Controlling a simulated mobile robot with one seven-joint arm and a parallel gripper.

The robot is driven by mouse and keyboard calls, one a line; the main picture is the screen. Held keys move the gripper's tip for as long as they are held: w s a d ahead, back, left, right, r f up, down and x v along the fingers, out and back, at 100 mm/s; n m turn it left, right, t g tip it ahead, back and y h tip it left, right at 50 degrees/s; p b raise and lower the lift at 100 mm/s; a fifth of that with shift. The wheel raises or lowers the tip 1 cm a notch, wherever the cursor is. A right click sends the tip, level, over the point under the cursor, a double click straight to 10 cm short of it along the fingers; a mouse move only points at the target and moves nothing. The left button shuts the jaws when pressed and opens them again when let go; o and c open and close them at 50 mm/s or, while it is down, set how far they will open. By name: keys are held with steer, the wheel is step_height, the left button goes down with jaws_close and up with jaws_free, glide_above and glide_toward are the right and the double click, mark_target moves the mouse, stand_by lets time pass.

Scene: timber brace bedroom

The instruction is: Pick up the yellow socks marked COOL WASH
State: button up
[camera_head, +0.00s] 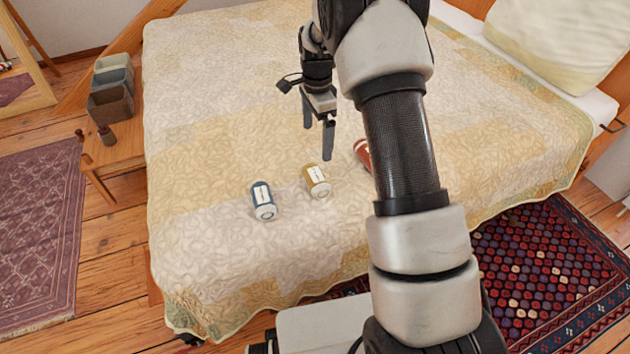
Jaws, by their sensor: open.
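A rolled yellow pair of socks (317,181) with a white label lies on the quilted bed (200,246); the label's print is too small to read. A blue roll (263,200) with a white label lies to its left. A red-brown roll (362,153) lies to its right, partly hidden behind my arm. My gripper (317,142) is open and empty, fingers pointing down. In the picture its fingertips are just above the yellow socks, apart from them; the exact height is hard to tell.
A wooden bench (118,150) with grey bins (112,98) stands left of the bed. A pale pillow (555,40) lies at the upper right. Patterned rugs lie on the floor at left (40,230) and right (545,270). The quilt around the rolls is mostly clear.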

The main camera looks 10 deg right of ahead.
mark_target(316, 175)
step_height(316, 175, down, 16)
steer(key=b, duration=0.3)
steer(key=shift+a+f, duration=0.1)
steer(key=shift+c, duration=0.3)
steer(key=c, duration=0.7)
